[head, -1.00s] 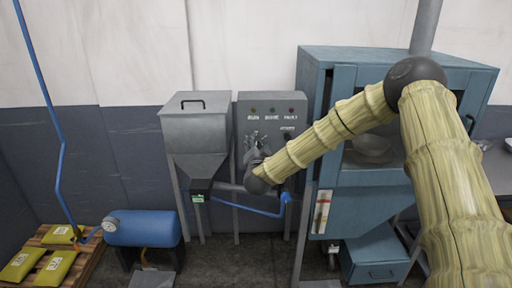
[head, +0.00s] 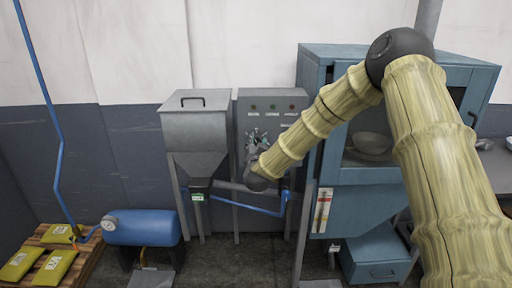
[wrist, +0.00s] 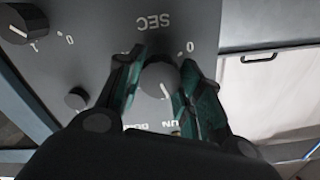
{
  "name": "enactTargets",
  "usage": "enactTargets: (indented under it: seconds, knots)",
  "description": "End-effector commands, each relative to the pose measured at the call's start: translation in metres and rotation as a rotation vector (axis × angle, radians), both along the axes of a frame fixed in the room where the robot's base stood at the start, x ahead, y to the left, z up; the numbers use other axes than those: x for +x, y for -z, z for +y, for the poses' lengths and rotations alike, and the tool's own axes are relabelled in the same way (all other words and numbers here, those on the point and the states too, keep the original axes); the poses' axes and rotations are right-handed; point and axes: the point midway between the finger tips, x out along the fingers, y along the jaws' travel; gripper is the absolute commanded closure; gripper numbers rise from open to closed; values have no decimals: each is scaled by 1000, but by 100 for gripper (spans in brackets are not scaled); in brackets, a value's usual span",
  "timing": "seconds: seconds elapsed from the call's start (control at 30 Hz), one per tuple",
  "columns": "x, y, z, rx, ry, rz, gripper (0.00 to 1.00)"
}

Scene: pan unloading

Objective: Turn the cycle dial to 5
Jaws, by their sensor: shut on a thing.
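The grey control panel (head: 271,94) stands in the middle of the head view, with a row of small lamps and labels too small to read. My gripper (head: 254,140) is at the panel's left part, where my wrist hides much of the panel's lower face. In the wrist view the panel appears upside down. There my gripper (wrist: 158,85) has its dark green fingers on both sides of a round dark dial (wrist: 158,76) with a white pointer line, shut on it. "SEC" and a "0" show by this dial. Its other numbers are hidden or unclear.
Another dark knob (wrist: 20,22) and a smaller knob (wrist: 76,98) sit close by on the panel. A grey hopper (head: 196,125) stands left of the panel. A blue cabinet (head: 352,190) stands on its right, behind my arm. A blue pipe (head: 240,206) runs below.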

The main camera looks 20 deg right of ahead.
Motion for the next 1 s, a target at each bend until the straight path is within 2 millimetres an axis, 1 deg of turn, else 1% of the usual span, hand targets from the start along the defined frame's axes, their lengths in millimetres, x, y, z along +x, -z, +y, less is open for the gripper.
enactTargets:
  seconds: [0.1,0.5,0.8,1.0]
  knots:
    - [0,3,1,-110,-2,32,88]
    - [0,3,1,-455,-2,131,88]
    - [0,2,1,-627,-1,181,88]
    - [0,2,0,-684,-1,200,88]
